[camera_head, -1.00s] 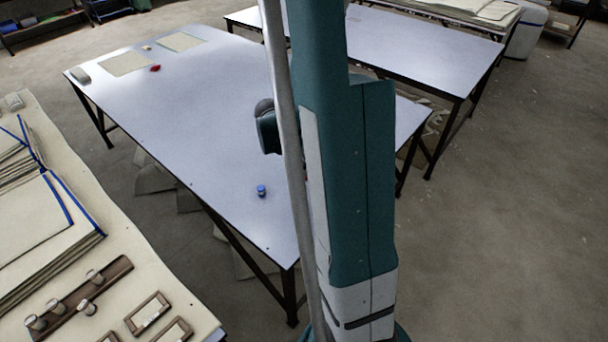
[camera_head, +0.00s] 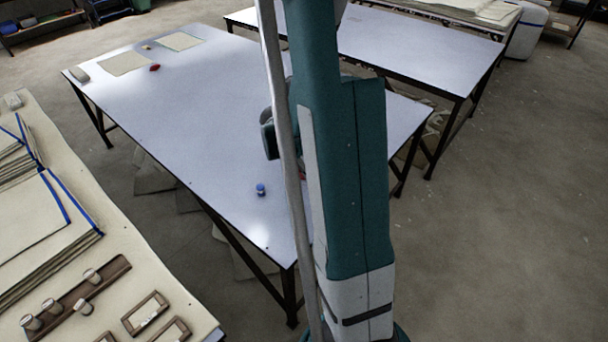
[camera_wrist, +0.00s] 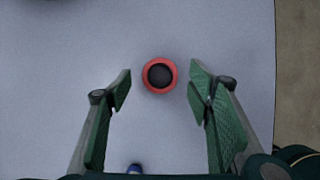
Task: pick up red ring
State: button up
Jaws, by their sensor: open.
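The red ring (camera_wrist: 146,76) lies on the pale table in the wrist view, with a dark round centre. My gripper (camera_wrist: 160,78) is open, with one green finger to the left of the ring and one to the right. How high the fingers are above the table cannot be told.
A small blue object (camera_head: 261,190) stands on the table (camera_head: 190,130) near its front edge and shows at the bottom of the wrist view (camera_wrist: 135,169). Flat cloths (camera_head: 124,64) and a small red item (camera_head: 155,68) lie at the far left. The table's middle is clear.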

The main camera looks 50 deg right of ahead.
jog(key=shift+x, duration=1.15)
jog(key=c, duration=0.9)
